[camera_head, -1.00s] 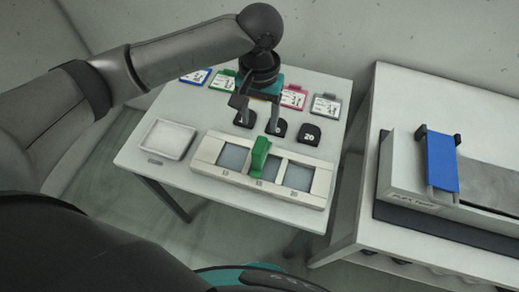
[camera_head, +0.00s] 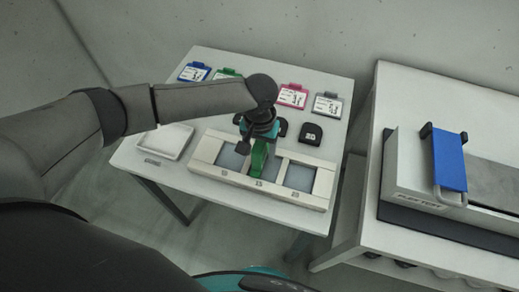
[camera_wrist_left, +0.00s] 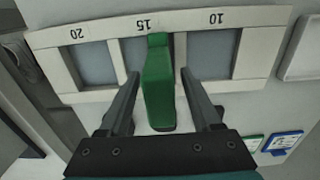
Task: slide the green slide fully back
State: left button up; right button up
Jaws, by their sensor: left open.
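The green slide (camera_head: 259,158) is an upright green block on a pale frame (camera_head: 310,199) with grey windows and marks 10, 15 and 20. In the left wrist view the green slide (camera_wrist_left: 158,85) lies between the two fingers of my left gripper (camera_wrist_left: 160,76). The fingers are open, with a visible gap on each side of it. In the head view my left gripper (camera_head: 258,143) is directly over the slide and hides its upper part. My right gripper is not in view.
A white tray (camera_head: 149,156) sits left of the frame. Coloured clip tags, including a pink one (camera_head: 292,95), line the back. A second table with a blue-handled device (camera_head: 448,160) stands at right.

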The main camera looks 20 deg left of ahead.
pick_arm(q)
grip_shut()
dwell(0.5)
jog(key=shift+r, duration=0.1)
dwell(0.8)
